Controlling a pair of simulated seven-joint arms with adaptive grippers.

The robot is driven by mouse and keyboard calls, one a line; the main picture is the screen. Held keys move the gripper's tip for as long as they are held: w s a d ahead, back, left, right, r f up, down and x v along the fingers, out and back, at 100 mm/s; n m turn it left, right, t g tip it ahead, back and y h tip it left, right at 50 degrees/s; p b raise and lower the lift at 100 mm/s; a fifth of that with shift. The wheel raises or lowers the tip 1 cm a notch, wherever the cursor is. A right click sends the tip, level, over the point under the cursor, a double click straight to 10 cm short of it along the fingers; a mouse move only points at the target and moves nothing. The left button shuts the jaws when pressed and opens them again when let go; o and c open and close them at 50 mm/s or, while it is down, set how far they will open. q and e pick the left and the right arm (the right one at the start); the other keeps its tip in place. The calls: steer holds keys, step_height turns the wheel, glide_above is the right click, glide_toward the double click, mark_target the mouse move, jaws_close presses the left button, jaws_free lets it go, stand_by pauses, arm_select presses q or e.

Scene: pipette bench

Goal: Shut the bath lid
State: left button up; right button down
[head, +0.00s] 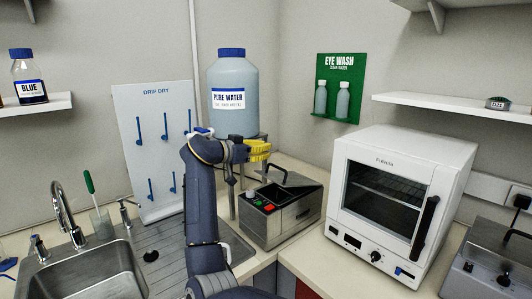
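A steel box with a control panel, which looks like the bath (290,223), stands on the bench right of centre. Its top shows a dark area, and a black handle (277,172) arches up at the back. I cannot tell for sure how the lid lies. My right gripper (262,150), with yellow fingers, is above and behind the bath's left side, in front of the corner below the water jug. It seems apart from the handle. Its fingers are too small to judge. My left gripper is not in view.
A white oven (455,180) stands to the right of the bath, with another steel device (485,262) beyond it. A sink (75,272) and drip-dry board (155,105) are at left. The pure water jug (232,75) stands behind my gripper. Some bench in front of the oven is clear.

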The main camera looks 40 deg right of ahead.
steer(key=d+f, duration=0.1)
steer(key=d, duration=0.1)
steer(key=d+f, duration=0.1)
steer(key=d, duration=0.1)
steer(key=d+f, duration=0.1)
steer(key=d, duration=0.2)
steer(key=shift+f, duration=0.25)
steer(key=shift+a+f, duration=0.35)
steer(key=shift+f, duration=0.4)
